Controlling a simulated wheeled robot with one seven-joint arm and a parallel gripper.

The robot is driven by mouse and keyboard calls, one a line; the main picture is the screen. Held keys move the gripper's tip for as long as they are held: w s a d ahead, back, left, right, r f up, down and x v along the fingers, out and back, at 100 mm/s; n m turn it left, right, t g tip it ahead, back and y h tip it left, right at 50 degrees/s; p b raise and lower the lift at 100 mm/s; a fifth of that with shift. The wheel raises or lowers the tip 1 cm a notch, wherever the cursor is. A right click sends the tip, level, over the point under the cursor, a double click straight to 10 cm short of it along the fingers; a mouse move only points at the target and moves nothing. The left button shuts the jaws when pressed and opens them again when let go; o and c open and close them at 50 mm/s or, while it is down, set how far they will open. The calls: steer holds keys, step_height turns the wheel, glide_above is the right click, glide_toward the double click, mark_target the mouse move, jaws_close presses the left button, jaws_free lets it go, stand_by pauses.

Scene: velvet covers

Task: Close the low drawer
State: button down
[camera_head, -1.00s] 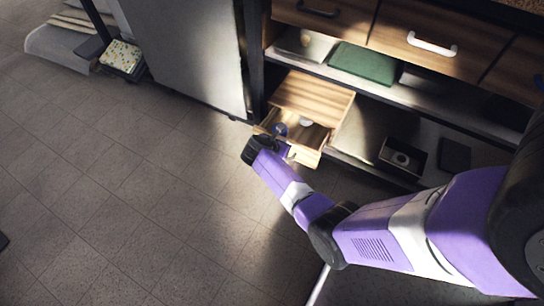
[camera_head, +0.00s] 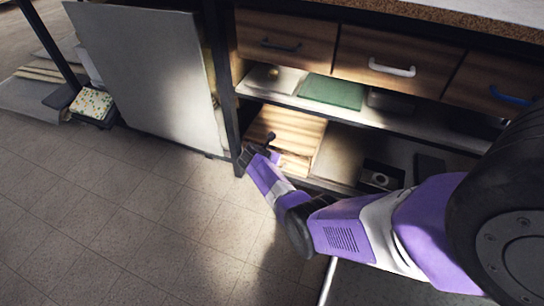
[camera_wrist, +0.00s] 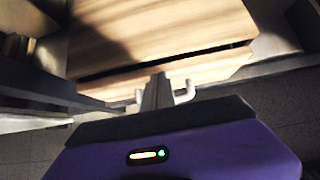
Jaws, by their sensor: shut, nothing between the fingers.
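The low drawer (camera_head: 294,163) is in a small light-wood cabinet (camera_head: 292,128) on the bottom shelf. In the head view my arm hides part of its front. In the wrist view the drawer's front strip (camera_wrist: 218,71) lies just before the cabinet's top (camera_wrist: 190,25), with a narrow dark gap between them. The drawer looks almost pushed in. A pale handle (camera_wrist: 186,91) shows at its front. My gripper (camera_wrist: 158,88) is shut and empty, right at the drawer front beside the handle. I cannot tell if it touches. My gripper also shows in the head view (camera_head: 268,146).
Above are wooden drawers with a dark, a white (camera_head: 392,68) and a blue handle. A green box (camera_head: 332,91) lies on the middle shelf. A dark post (camera_head: 222,90) and a grey panel (camera_head: 145,75) stand left. The tiled floor in front is clear.

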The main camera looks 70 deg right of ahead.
steer(key=shift+d+r, duration=0.1)
steer(key=shift+d, duration=0.1)
steer(key=a+r+p, duration=0.7)
steer(key=a+p, duration=0.1)
steer(key=a, duration=0.3)
steer(key=shift+s+a, duration=0.2)
steer(key=shift+a, duration=0.05)
